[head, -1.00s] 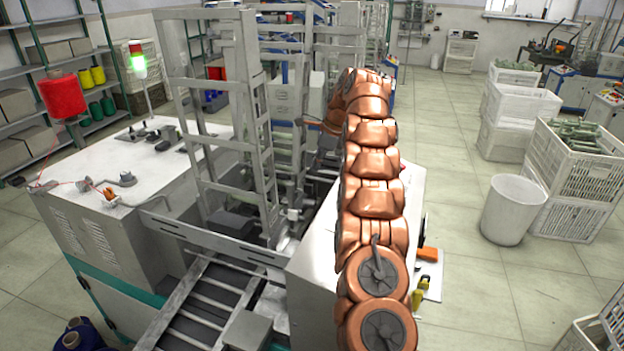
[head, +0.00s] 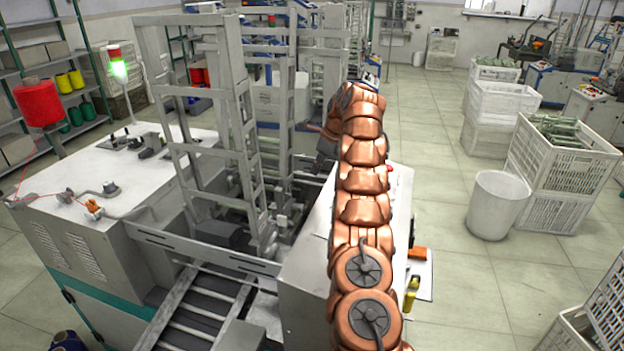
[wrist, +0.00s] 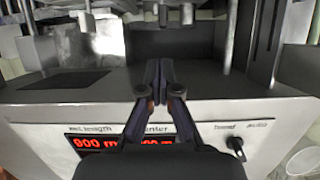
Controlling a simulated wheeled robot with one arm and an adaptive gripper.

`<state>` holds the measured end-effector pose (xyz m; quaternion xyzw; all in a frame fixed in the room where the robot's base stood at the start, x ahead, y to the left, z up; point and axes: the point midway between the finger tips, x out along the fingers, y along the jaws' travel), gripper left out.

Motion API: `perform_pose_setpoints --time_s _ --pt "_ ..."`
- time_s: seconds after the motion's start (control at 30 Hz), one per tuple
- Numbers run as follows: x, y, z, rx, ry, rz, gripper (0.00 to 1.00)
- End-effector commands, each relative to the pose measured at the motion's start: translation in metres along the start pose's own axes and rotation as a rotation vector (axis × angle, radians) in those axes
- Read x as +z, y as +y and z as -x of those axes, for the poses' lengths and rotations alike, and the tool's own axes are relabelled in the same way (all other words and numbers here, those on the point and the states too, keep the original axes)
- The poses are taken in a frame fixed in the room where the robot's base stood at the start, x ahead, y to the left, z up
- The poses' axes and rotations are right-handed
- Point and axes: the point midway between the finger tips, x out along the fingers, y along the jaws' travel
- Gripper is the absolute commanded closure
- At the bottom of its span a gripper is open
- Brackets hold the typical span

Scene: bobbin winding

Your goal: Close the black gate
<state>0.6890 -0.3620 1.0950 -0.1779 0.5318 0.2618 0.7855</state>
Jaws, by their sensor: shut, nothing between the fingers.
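The winding machine (head: 92,195) stands with its tall grey frame (head: 248,130) in the middle left of the head view. I cannot pick out the black gate with certainty. In the wrist view a flat dark panel (wrist: 65,83) lies on the machine's top at left, and a dark recess is behind the fingers. My gripper (wrist: 156,68) is shut and empty, above the front edge of the machine's top. In the head view my copper arm reaches over the right-hand cabinet, and its gripper is mostly hidden behind the arm and frame.
In the wrist view the cabinet front carries a red digit display (wrist: 95,142) and a black knob (wrist: 236,145). Metal rods hang at the top.

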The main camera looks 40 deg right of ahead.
Motion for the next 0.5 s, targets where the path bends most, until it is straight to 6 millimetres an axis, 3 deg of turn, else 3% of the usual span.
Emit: perform_pose_setpoints --time_s 0.5 --pt "-0.001 0.0 -0.062 0.004 0.0 -0.004 1.0"
